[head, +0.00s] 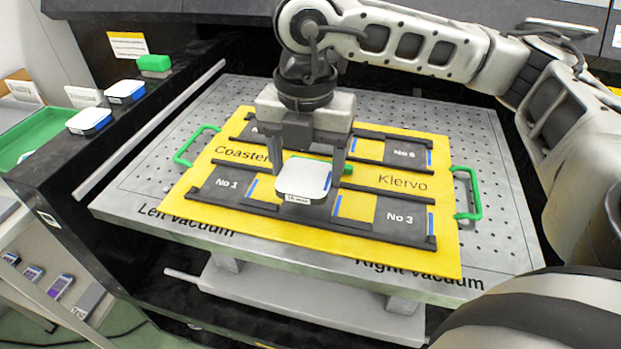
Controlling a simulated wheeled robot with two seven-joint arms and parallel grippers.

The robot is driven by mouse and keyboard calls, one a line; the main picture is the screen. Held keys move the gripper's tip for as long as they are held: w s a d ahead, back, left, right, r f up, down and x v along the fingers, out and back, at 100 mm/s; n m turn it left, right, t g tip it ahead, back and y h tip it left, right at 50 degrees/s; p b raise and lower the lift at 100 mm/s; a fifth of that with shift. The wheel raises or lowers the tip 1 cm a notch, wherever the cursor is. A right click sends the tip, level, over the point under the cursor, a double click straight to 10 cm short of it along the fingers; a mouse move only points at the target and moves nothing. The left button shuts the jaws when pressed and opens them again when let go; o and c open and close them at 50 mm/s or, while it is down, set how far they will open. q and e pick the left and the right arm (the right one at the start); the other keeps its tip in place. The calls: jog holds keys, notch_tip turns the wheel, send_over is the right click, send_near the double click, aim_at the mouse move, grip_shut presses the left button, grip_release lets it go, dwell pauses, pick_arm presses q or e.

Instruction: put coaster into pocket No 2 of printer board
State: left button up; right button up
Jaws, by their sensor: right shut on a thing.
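The printer board (225,232) is a yellow plate with black pockets, labelled "Coaster" and "Klervo". Pocket labels No 1 (228,185) and No 3 (402,217) show in its front row. My right gripper (306,178) is shut on a white coaster (304,180), a rounded square with a small label on its front edge. The coaster is over the front-row place between No 1 and No 3 and hides the label there. I cannot tell whether it touches the board. My left gripper is not in view.
The board lies on a perforated metal table (480,140), with a green handle (466,192) at the right and another (196,145) at the left. White coasters (90,118), a green block (154,63) and a green tray (40,130) are at the left.

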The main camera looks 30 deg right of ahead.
aim_at(311, 169)
jog(key=shift+w+d+f, duration=0.1)
jog(key=shift+d+f, duration=0.05)
jog(key=shift+f, duration=0.1)
jog(key=f, duration=0.3)
jog(key=shift+w+d+f, duration=0.1)
jog(key=shift+d, duration=0.25)
jog(key=shift+f, duration=0.25)
jog(key=shift+f, duration=0.2)
jog(key=o, duration=1.1)
notch_tip(311, 169, up, 12)
jog(key=shift+a+r+p, duration=0.1)
jog(key=shift+r+p, duration=0.15)
jog(key=shift+p, duration=0.05)
